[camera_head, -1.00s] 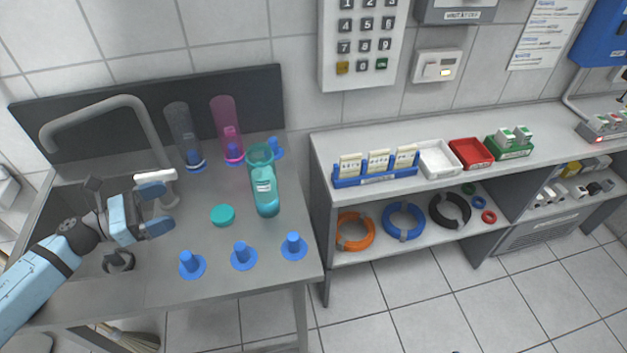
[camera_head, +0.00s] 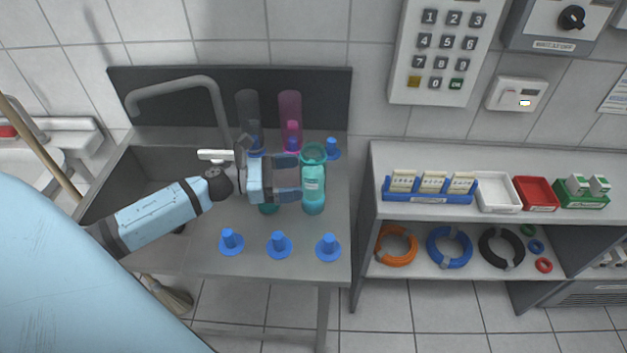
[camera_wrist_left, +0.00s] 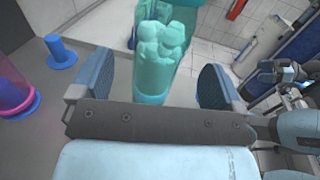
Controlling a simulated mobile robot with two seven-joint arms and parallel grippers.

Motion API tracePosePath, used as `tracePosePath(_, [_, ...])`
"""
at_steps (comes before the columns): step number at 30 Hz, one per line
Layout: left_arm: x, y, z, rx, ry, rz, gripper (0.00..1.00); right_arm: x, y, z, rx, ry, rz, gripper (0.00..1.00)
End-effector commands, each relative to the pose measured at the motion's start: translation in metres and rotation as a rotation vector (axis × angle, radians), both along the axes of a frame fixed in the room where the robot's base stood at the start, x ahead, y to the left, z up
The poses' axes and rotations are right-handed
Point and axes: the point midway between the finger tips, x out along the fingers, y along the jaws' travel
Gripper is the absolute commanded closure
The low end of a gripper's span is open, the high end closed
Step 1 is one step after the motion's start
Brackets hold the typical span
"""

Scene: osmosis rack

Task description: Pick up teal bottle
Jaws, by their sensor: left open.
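Several blue pegs (camera_head: 279,245) stand along the counter front. A pink tube (camera_head: 290,108) and a grey tube (camera_head: 247,112) stand behind. The faucet (camera_head: 180,84) is left; a shelf (camera_head: 400,165) is right.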

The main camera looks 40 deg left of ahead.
Motion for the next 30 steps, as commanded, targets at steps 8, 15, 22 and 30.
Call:
tracePosePath(8, [0.026, -0.027, 0.003, 0.000, -0.003, 0.000, 0.07, 0.000, 0.000, 0.018, 0.001, 0.000, -0.001, 0.11])
tracePosePath(15, [0.035, -0.038, -0.001, 0.001, 0.000, 0.000, 0.07, 0.000, 0.000, 0.020, 0.001, -0.001, -0.001, 0.11])
tracePosePath(22, [0.035, -0.038, -0.001, 0.001, -0.001, 0.000, 0.25, 0.000, 0.000, 0.020, 0.001, 0.000, -0.001, 0.11])
tracePosePath(30, [0.035, -0.038, -0.001, 0.001, -0.001, 0.000, 0.65, 0.000, 0.000, 0.019, 0.001, 0.001, -0.001, 0.11])
